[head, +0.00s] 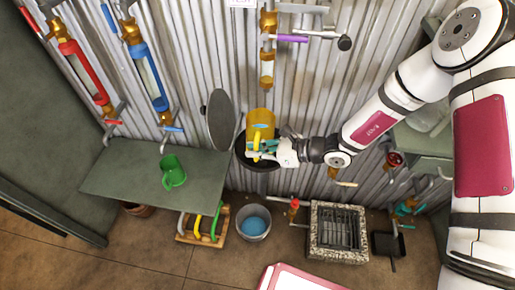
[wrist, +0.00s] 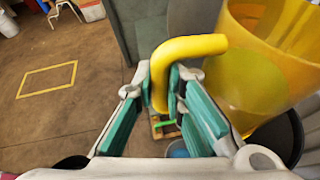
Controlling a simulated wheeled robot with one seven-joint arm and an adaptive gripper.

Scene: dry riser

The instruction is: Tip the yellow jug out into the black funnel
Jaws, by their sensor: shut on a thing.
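The yellow jug (head: 261,117) is see-through and looks roughly upright in the head view, against the corrugated wall. My gripper (head: 266,148) is shut on its handle; in the wrist view the handle (wrist: 190,46) passes between the green-padded fingers (wrist: 162,88). The jug's body (wrist: 265,70) is at the right there, and I cannot tell what is inside it. The black funnel (head: 241,152) is behind and below the jug in the head view, partly hidden by jug and gripper. A dark rim, probably the funnel's (wrist: 290,133), shows below the jug in the wrist view.
A grey round disc (head: 220,120) stands left of the funnel. A green jug (head: 173,171) is on the grey table (head: 115,178). A bucket with blue contents (head: 253,223) stands on the floor below. Pipes with a purple lever (head: 292,38) are above the jug.

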